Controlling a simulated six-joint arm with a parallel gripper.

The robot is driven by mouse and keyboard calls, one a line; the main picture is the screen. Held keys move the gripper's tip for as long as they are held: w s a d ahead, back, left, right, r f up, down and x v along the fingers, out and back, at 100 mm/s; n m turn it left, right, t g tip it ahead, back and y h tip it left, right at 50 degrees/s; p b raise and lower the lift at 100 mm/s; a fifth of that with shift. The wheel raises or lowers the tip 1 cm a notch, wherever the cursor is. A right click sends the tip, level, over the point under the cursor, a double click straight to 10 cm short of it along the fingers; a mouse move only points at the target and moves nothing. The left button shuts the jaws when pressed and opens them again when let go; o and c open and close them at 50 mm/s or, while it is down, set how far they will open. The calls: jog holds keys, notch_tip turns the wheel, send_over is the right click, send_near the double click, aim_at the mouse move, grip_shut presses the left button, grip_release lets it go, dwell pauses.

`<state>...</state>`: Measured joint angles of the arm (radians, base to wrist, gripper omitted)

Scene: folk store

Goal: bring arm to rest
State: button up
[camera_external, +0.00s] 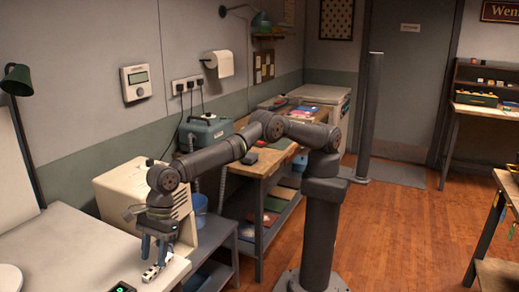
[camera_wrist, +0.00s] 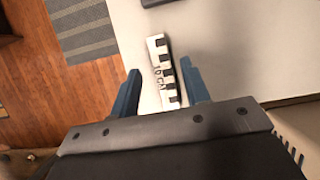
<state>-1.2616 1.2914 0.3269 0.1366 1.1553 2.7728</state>
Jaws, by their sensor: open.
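My gripper (camera_external: 155,253) points down over the right part of the white table (camera_external: 75,250) at the lower left of the external view. In the wrist view my gripper (camera_wrist: 160,88) shows two blue fingers spread apart. In the external view the block (camera_external: 151,272) is small and sits just under the fingertips. My arm reaches left from its column, with the elbow raised.
A cream box-shaped machine (camera_external: 130,195) stands close behind my gripper. A wooden workbench (camera_external: 265,160) with a teal case (camera_external: 207,132) is farther back. A desk lamp (camera_external: 18,85) stands at the far left. A small dark device (camera_external: 122,287) is at the front table edge. Open wooden floor lies right.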

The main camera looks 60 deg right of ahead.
aim_at(152, 270)
jog(key=x, duration=0.3)
jog(key=shift+a+f, duration=0.1)
jog(key=shift+f, duration=0.1)
jog(key=shift+r, duration=1.15)
